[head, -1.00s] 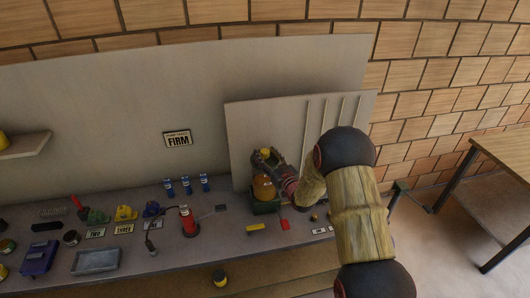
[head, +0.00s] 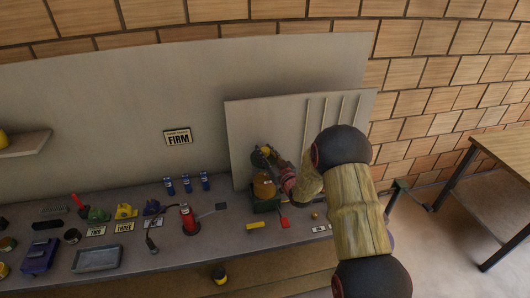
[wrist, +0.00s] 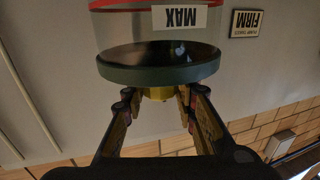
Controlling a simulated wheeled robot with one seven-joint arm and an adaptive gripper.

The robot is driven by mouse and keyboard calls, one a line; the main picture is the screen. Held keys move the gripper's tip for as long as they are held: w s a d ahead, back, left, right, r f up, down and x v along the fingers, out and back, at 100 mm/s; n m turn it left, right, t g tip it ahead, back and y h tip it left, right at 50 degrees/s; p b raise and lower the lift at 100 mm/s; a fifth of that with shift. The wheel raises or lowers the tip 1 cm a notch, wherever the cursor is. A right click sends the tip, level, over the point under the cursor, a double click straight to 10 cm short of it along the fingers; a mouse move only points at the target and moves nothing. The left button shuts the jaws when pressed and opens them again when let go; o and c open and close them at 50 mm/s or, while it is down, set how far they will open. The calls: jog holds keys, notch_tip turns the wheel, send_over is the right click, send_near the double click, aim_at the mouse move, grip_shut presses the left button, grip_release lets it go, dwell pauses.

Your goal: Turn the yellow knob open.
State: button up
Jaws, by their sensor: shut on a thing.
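The yellow knob (wrist: 157,94) sits on the dark green cap (wrist: 160,68) of a clear vessel (wrist: 125,30) with a red band and a MAX label, which reads upside down in the wrist view. My gripper (wrist: 155,97) has a finger on each side of the knob and is shut on it. In the head view the vessel (head: 264,186) holds something orange-brown and stands in a green base by the back panel. There my gripper (head: 265,156) reaches its top from the right and mostly hides the knob.
A FIRM sign (head: 178,138) is on the wall. A red cylinder (head: 188,218), several blue cans (head: 187,184) and a grey tray (head: 97,259) stand on the bench left of the vessel. A yellow block (head: 255,225) and a red piece (head: 284,222) lie in front.

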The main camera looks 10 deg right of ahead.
jog(key=c, duration=0.3)
